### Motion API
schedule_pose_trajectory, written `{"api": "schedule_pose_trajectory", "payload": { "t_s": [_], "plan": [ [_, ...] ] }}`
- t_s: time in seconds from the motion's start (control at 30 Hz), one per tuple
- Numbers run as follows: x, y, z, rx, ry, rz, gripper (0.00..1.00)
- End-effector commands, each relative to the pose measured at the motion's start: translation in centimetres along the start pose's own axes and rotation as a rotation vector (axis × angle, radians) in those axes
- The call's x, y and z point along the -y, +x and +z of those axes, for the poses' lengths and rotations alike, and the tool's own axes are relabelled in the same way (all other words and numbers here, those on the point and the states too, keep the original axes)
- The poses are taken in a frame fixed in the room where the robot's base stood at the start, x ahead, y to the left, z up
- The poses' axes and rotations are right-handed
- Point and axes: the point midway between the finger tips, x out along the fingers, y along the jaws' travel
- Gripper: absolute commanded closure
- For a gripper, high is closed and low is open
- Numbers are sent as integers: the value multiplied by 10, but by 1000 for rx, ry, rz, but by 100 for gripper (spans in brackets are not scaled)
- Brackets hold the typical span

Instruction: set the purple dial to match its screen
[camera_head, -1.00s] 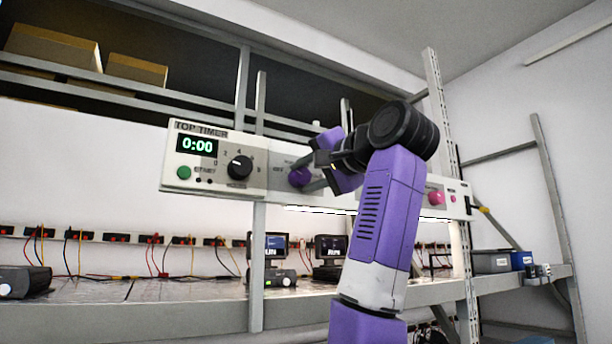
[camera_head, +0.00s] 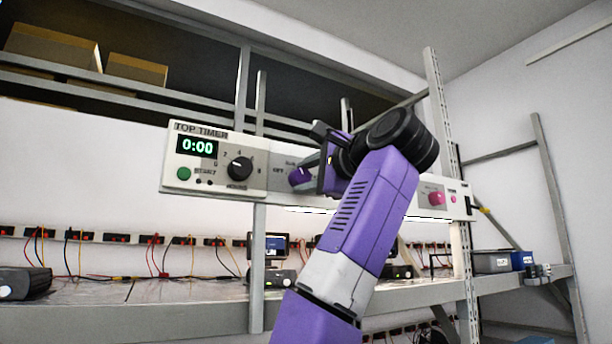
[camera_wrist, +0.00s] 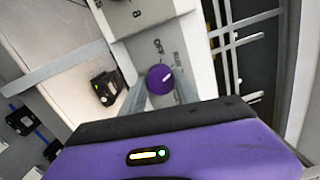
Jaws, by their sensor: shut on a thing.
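The purple dial (camera_head: 300,177) sits on the long pale control panel (camera_head: 210,178). In the wrist view the purple dial (camera_wrist: 160,78) shows a white pointer line, with small lettering around it that is hard to read. My gripper (camera_head: 318,177) reaches the dial from the right in the head view. In the wrist view its two grey fingers (camera_wrist: 161,88) lie on either side of the dial, shut on it. The panel's display (camera_head: 197,146) reads 0:00. A small monitor (camera_head: 277,245) stands below the panel; its text is too small to read.
A black dial (camera_head: 240,169) and a green button (camera_head: 184,173) are left of the purple dial. A pink dial (camera_head: 436,198) is to the right. Upright posts (camera_head: 258,200) and a bench (camera_head: 190,292) with wired sockets stand below. My arm hides part of the panel.

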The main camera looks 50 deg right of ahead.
Motion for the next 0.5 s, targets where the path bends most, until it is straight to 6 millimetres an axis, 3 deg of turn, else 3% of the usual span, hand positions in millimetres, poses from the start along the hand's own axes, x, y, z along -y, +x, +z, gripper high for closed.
{"api": "schedule_pose_trajectory", "payload": {
  "t_s": [0.5],
  "plan": [
    [-1, 0, -1, -5, 77, -3, 100]
  ]
}}
